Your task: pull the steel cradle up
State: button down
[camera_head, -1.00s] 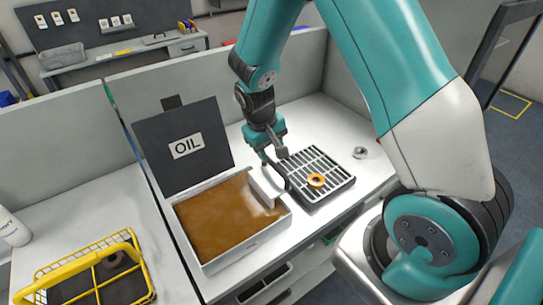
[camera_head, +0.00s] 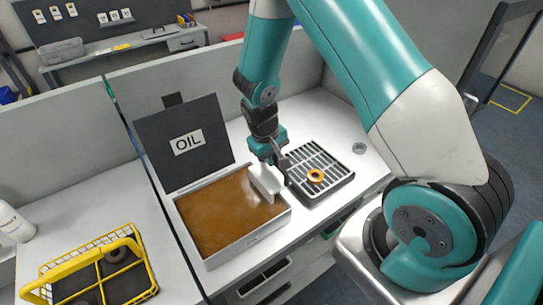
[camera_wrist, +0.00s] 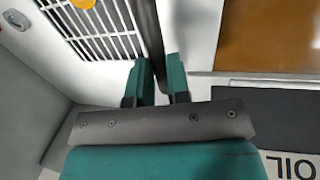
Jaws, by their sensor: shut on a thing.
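The steel cradle (camera_head: 266,183) shows as a pale metal plate at the right end of the oil tray (camera_head: 222,262). Its lower part is hidden by the brown oil (camera_head: 225,205) or the tray wall. My gripper (camera_head: 276,162) is right above the cradle's right side, pointing down. In the wrist view my gripper (camera_wrist: 162,82) is shut on a narrow dark grey upright part between its teal fingers, which I take as the cradle's handle. The head view does not show the grip clearly, as the wrist covers part of it.
A small metal nut (camera_head: 359,148) lies beyond. A dark OIL panel (camera_head: 185,160) stands behind the tray. A yellow basket (camera_head: 93,255) is at left.

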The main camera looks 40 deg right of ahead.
notch_tip(320, 180, up, 6)
jog(key=p, duration=0.3)
jog(key=shift+r, duration=0.25)
jog(key=c, duration=1.1)
grip_release()
jog(key=shift+f, duration=0.1)
jog(key=a+r+b, duration=0.3)
jog(key=r+b, duration=0.1)
jog(key=r, duration=1.3)
jog(key=shift+a, duration=0.15)
